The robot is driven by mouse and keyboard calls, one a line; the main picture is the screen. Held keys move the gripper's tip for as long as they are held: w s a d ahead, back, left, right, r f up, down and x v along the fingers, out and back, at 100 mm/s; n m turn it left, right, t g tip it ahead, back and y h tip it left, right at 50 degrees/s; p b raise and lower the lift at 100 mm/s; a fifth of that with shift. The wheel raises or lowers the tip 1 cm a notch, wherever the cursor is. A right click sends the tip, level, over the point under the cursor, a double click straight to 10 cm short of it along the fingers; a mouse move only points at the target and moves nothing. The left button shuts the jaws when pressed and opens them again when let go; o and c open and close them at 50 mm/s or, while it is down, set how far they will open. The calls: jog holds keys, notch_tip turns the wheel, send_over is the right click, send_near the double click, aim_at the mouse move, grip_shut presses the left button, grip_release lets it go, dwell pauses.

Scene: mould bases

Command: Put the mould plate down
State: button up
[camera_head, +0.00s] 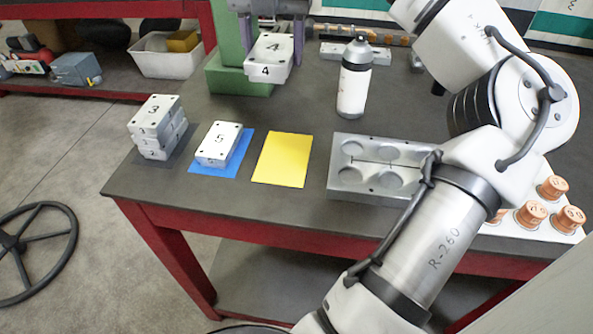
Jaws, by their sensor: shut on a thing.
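My gripper (268,32) reaches down from the top edge and is shut on a white mould plate marked 4 (268,60). The plate hangs in front of the green stand, apparently above the table. A stack of white plates with 3 on top (158,108) stands on a dark grey mat (182,158) at the left. A plate marked 5 (220,139) lies on the blue mat (238,164), seemingly on top of another plate. The yellow mat (282,160) to its right is bare. The far side of my gripper is partly hidden.
A metal mould block (345,190) with round cavities lies right of the yellow mat. A white bottle (354,80) stands behind it. The green stand (226,76) is behind the held plate. Several copper-coloured cylinders (530,214) are at the right, near my arm.

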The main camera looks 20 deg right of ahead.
aim_at(285, 157)
jog(key=shift+s+d+f, duration=0.2)
jog(key=shift+s+d, duration=0.1)
jog(key=shift+d, duration=0.05)
notch_tip(285, 157, down, 20)
jog(key=shift+d+r+b, duration=0.1)
jog(key=shift+b, duration=0.5)
jog(key=o, duration=1.4)
jog(key=shift+c, duration=0.2)
notch_tip(285, 157, up, 12)
